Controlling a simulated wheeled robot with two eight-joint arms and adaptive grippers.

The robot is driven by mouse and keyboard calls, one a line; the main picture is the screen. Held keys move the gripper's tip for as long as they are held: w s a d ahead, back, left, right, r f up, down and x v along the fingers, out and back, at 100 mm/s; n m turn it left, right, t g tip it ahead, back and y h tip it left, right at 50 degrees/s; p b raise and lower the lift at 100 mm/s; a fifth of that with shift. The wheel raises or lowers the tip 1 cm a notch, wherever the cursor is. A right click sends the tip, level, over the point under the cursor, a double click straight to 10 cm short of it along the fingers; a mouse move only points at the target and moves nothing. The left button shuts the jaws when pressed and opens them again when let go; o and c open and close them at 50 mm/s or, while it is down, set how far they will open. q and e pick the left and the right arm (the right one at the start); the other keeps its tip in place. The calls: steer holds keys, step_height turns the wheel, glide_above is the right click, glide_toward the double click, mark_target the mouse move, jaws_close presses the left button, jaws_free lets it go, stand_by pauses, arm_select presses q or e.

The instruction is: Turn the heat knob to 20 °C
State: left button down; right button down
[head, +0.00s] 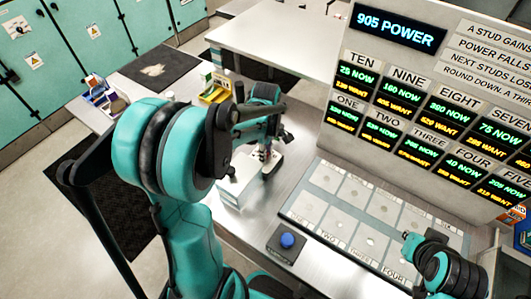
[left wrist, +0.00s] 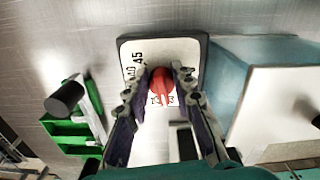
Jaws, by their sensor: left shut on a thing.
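The heat knob (left wrist: 162,80) is red and sits on a white dial plate (left wrist: 190,52) with a dark edge in the left wrist view. The numbers 40 and 45 show on the plate's left side; other marks are covered by my fingers. My left gripper (left wrist: 160,84) has its two fingers on either side of the knob, shut on it. In the head view my left gripper (head: 266,155) points down at the steel bench, and the knob is hidden there. My right gripper (head: 410,240) is at the lower right over the stud panel; its fingers are too small to read.
A white-topped box (left wrist: 285,115) stands close to the right of the dial in the left wrist view. A green holder (left wrist: 75,125) with a dark cylinder is at left. In the head view, a blue button (head: 287,241) and a stud panel (head: 325,178) lie before the display board (head: 345,120).

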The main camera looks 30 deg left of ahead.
arm_select(q)
steer(key=shift+n, duration=0.7)
steer(key=c, duration=1.3)
jaws_free()
step_height(320, 180, up, 12)
